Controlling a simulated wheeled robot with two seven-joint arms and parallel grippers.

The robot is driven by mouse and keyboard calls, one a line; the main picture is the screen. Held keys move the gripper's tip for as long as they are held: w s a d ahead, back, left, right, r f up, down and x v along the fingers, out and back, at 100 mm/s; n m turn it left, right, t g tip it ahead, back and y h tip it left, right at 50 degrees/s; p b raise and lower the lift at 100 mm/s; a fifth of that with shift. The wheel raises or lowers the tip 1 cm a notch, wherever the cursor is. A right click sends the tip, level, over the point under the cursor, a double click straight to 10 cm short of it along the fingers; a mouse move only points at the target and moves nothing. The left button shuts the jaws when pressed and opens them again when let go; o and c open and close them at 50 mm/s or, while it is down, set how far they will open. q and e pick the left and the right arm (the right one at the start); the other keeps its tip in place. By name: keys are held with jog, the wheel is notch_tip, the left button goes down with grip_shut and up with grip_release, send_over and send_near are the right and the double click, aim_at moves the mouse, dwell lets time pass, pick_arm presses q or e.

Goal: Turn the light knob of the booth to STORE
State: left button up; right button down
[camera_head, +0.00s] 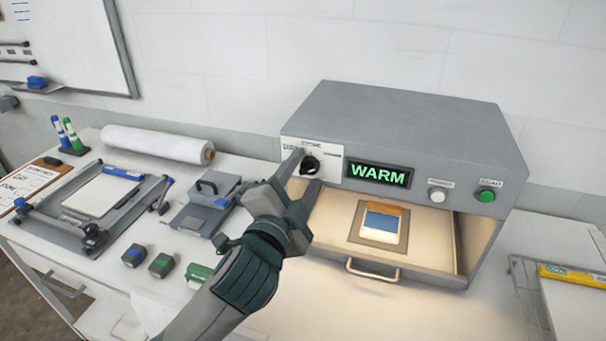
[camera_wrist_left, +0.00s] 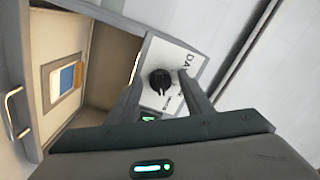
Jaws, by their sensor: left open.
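The booth (camera_head: 400,115) is a grey box on the table with an open lit front. Its black light knob (camera_head: 309,165) sits on a white label plate at the upper left of the front. The lit display (camera_head: 380,174) reads WARM. My left gripper (camera_head: 304,172) is at the knob with its jaws open. In the left wrist view the knob (camera_wrist_left: 160,81) shows between and beyond the two open fingers (camera_wrist_left: 160,95), and I cannot tell whether they touch it. The small words around the knob are partly hidden or too small to read fully. My right gripper is not in view.
Right of the display are a white button (camera_head: 437,195) and a green button (camera_head: 486,195). A drawer with a handle (camera_head: 372,270) holds a framed card (camera_head: 380,224).

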pick_arm(q)
jog(key=c, duration=1)
jog(key=shift+n, duration=0.3)
jog(key=n+p, duration=0.3)
jog(key=n, duration=0.2)
jog(key=n+p, duration=0.3)
jog(key=n, duration=0.1)
jog(key=shift+d+f, duration=0.1)
jog(key=shift+d, duration=0.05)
jog(key=shift+n+p, duration=0.5)
jog(key=shift+n, duration=0.7)
